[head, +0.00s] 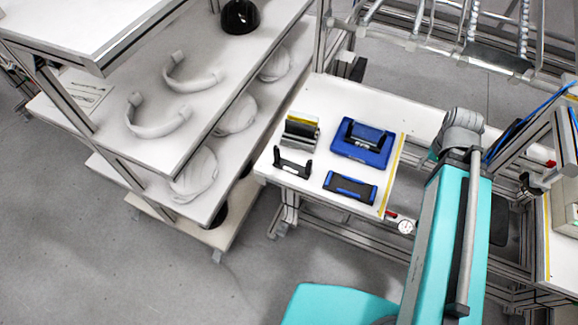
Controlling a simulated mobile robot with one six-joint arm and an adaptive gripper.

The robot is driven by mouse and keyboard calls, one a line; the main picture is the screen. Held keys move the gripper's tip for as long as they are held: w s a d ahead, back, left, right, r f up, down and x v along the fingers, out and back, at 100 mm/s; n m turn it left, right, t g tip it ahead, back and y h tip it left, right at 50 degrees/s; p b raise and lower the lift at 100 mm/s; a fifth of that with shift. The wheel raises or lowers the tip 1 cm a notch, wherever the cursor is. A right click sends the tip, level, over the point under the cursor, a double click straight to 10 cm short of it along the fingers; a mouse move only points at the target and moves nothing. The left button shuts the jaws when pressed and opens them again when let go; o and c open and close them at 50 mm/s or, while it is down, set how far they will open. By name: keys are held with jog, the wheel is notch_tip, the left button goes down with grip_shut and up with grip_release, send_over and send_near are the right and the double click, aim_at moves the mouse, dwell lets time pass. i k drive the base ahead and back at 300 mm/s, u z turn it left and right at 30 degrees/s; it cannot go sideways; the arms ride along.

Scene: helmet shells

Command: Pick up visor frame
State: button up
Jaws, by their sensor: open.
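Two pale grey, U-shaped curved bands lie on the upper shelf of the rack at left in the head view, and they look most like visor frames. The nearer visor frame (155,131) lies with its opening toward the upper right. The farther visor frame (190,85) lies behind it, with clear shelf between them. Both are unobstructed, and nothing touches them. I cannot tell for sure which one the task names. My gripper does not show in this view.
The shelf rack (215,120) has rounded grey shells (199,175) on its lower level and a dark round object (240,16) at the back. A white table (303,190) holds a blue tray (363,151), a black bracket (292,163) and a black-blue block (350,187). Floor is clear at lower left.

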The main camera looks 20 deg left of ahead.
aim_at(293, 168)
jog(key=k, duration=1.95)
jog(key=u, duration=0.6)
jog(key=i, duration=1)
